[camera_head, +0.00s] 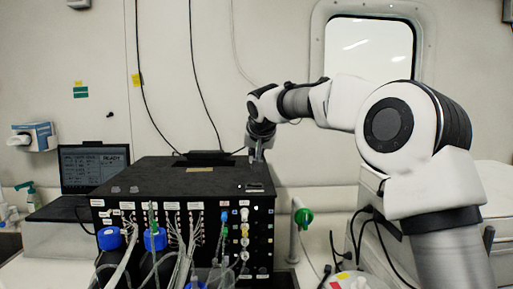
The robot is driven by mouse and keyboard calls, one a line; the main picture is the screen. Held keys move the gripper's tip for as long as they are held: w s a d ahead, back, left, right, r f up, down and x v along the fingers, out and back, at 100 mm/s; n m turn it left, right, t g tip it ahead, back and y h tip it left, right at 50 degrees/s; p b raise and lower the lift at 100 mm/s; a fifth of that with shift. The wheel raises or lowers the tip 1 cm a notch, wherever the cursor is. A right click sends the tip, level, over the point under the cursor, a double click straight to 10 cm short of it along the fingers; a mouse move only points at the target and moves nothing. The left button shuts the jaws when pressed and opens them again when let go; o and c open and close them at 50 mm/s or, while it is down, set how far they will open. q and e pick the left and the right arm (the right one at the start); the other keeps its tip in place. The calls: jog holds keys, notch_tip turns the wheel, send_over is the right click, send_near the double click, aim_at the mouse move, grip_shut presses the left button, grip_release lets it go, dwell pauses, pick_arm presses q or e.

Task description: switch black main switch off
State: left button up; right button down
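A large black box (190,178) with cables and coloured connectors on its front stands in the middle. My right arm comes in from the right, and my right gripper (258,156) points down at the box's back right top edge. Its fingers are small and dark here, so I cannot tell whether they are open or shut or touching the box. I cannot make out the black main switch; it may be hidden by the gripper or blend into the black box. A small light label (255,187) lies on the top near the right front. My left gripper is not in view.
An open laptop (93,168) stands left of the box. Blue-capped bottles (110,238) and tubes crowd the front. A green-handled valve (303,218) stands to the right, near loose black cables. Thin cables hang down the wall behind the box.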

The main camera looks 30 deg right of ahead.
aim_at(252, 189)
jog(key=x, duration=0.3)
jog(key=shift+w+d+f+p, duration=0.2)
jog(key=shift+f+p, duration=0.05)
jog(key=shift+p, duration=0.15)
jog(key=f, duration=0.3)
jog(key=shift+w+a+f, duration=0.1)
jog(key=shift+w+a, duration=0.05)
jog(key=shift+w, duration=0.15)
jog(key=shift+a+f, duration=0.1)
jog(key=shift+f, duration=0.2)
jog(key=shift+s+f, duration=0.1)
jog(key=shift+s, duration=0.05)
